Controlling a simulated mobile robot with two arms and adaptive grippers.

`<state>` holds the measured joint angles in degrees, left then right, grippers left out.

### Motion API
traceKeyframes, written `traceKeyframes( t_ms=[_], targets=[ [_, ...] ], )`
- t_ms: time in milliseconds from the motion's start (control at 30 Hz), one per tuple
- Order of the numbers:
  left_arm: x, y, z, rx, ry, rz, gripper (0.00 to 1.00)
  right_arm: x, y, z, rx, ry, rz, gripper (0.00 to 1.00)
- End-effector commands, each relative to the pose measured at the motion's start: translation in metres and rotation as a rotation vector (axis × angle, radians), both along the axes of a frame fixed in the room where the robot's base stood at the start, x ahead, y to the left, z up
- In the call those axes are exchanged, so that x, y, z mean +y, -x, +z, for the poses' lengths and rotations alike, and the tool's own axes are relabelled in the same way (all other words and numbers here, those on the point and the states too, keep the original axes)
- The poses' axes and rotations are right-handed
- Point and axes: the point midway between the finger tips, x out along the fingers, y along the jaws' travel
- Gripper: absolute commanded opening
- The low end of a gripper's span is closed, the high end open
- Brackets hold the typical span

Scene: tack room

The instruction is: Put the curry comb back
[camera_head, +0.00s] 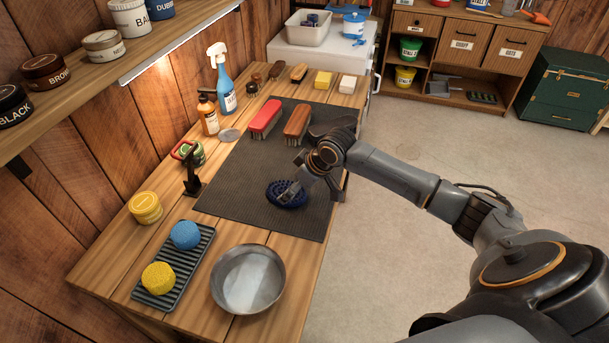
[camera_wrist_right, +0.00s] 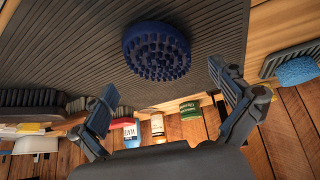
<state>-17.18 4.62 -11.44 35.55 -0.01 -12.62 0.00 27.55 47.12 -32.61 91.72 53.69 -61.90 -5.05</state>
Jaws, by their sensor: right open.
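The dark blue oval curry comb (camera_head: 284,196) appears to lie on the grey ribbed mat (camera_head: 240,178) on the wooden bench. My right gripper (camera_head: 297,188) is over the comb, its fingers partly covering the comb's right side in the head view. In the right wrist view the comb (camera_wrist_right: 156,50) shows its knobbed surface ahead of the spread fingers of my right gripper (camera_wrist_right: 166,86), with nothing between the fingertips. My left gripper is in neither view.
A red brush (camera_head: 265,118) and brown brush (camera_head: 297,124) stand at the mat's far end. A metal bowl (camera_head: 248,279) and ribbed tray (camera_head: 187,277) with two sponges are at the near end. Bottles (camera_head: 226,95) line the wall side. Open floor (camera_head: 440,125) lies right of the bench.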

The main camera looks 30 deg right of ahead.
Motion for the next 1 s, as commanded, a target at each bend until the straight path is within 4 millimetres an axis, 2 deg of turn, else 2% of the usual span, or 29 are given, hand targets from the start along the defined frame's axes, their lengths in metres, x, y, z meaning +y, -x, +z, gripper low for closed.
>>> traceKeyframes(
  t_ms=[200, 400, 600, 1000],
  targets=[
    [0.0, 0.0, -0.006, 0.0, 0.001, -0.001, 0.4, -0.012, 0.023, 0.041, -0.003, 0.003, 0.0, 0.99],
    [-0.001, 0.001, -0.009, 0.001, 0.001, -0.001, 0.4, -0.018, 0.037, 0.067, -0.001, 0.0, 0.0, 0.99],
    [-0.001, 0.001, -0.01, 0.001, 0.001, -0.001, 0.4, -0.019, 0.042, 0.076, 0.0, 0.0, -0.001, 0.99],
    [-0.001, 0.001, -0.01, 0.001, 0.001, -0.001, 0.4, -0.019, 0.042, 0.076, 0.0, 0.0, -0.001, 0.99]
  ],
)
